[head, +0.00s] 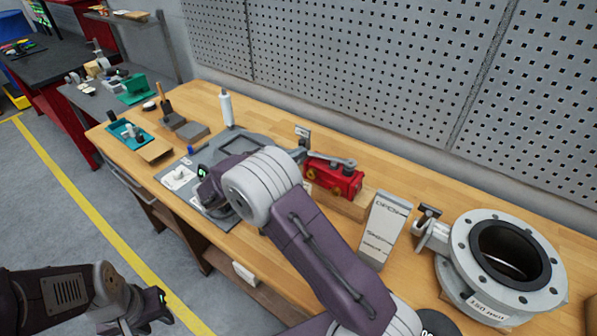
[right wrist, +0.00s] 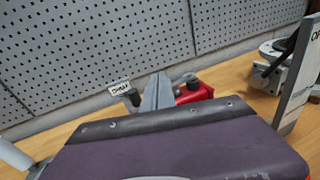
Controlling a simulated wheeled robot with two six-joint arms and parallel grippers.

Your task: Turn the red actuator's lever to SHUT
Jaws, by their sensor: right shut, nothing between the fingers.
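The red actuator (head: 340,180) lies on a wooden block at the back of the bench, right of my right arm. Its grey lever (head: 333,160) lies across the top, pointing left from a hub near the right end. A small label plate (head: 303,131) stands behind its left end; I cannot read it. In the right wrist view my right gripper's grey fingers (right wrist: 157,92) are shut and empty. They are in front of the actuator (right wrist: 195,93) and hide part of the lever; contact is unclear. My left gripper (head: 150,308) is low at the left, away from the bench, its fingers unclear.
A pale lettered sign (head: 383,230) stands right of the actuator, before a flanged valve (head: 500,262) with its own handle. A white bottle (head: 226,108), a teal tray (head: 128,134) and a grey panel (head: 190,185) occupy the left. A perforated wall rises behind the bench.

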